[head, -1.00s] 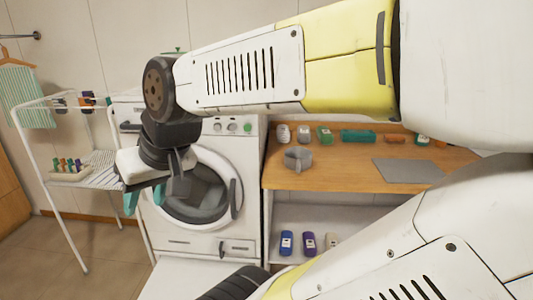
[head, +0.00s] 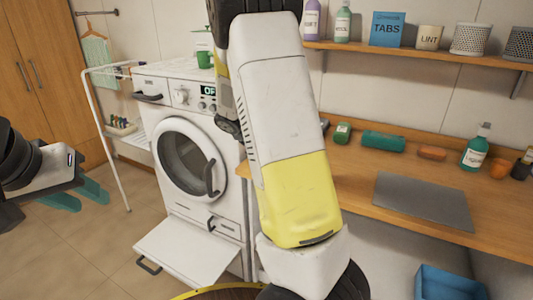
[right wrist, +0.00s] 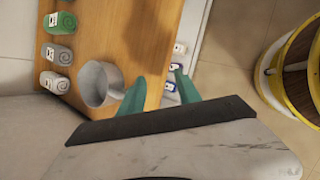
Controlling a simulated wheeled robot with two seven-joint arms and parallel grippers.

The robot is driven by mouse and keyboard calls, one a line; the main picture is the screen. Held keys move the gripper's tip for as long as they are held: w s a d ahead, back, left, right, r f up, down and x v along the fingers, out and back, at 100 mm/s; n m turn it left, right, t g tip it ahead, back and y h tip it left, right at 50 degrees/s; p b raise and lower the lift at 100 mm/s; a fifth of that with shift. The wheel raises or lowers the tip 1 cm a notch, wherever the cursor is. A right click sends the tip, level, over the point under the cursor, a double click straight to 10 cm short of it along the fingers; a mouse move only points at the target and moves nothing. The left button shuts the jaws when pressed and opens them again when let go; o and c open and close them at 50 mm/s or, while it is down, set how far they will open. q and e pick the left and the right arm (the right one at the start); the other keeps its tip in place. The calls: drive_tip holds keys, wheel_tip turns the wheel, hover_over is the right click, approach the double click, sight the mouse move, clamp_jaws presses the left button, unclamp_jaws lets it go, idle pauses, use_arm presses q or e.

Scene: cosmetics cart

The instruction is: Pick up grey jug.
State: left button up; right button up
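The grey jug (right wrist: 93,88) stands on the wooden counter (right wrist: 138,30) in the right wrist view, near the counter's edge. Its handle points towards my right gripper (right wrist: 163,78), whose two teal fingers are apart with nothing seen between them. The left finger in that view is close to the handle; I cannot tell if they touch. In the head view the jug and the right gripper's fingers are hidden behind my raised arm. My left gripper (head: 92,204) is at the left of the head view, away from the counter, fingers apart and empty.
A grey mat (head: 422,200), a teal roll (head: 383,141) and a green pump bottle (head: 475,152) are on the counter. Rolled towels (right wrist: 58,53) lie beside the jug. The washing machine (head: 190,205) has its lower flap (head: 190,258) open. A blue bin (head: 450,283) is at lower right.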

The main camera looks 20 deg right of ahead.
drive_tip(key=w+d+n+h, duration=0.1)
drive_tip(key=w+d+f+n+h, duration=0.1)
drive_tip(key=w, duration=0.1)
drive_tip(key=w+d+n+h, duration=0.1)
drive_tip(key=n, duration=0.1)
drive_tip(key=shift+w+f+t, duration=0.35)
drive_tip(key=shift+w+t, duration=0.05)
drive_tip(key=w+n+h, duration=0.1)
drive_tip(key=w+n+t+h, duration=0.1)
drive_tip(key=w+n, duration=0.2)
drive_tip(key=w, duration=0.1)
drive_tip(key=shift+w+d+r+n+t+h, duration=0.15)
drive_tip(key=shift+d+n+t+h, duration=0.15)
drive_tip(key=shift+d+h, duration=0.1)
drive_tip(key=shift+x, duration=1.2)
drive_tip(key=x, duration=0.5)
drive_tip(key=shift+w+d+r, duration=0.15)
drive_tip(key=shift+d, duration=0.1)
clamp_jaws()
drive_tip(key=shift+a+f, duration=0.2)
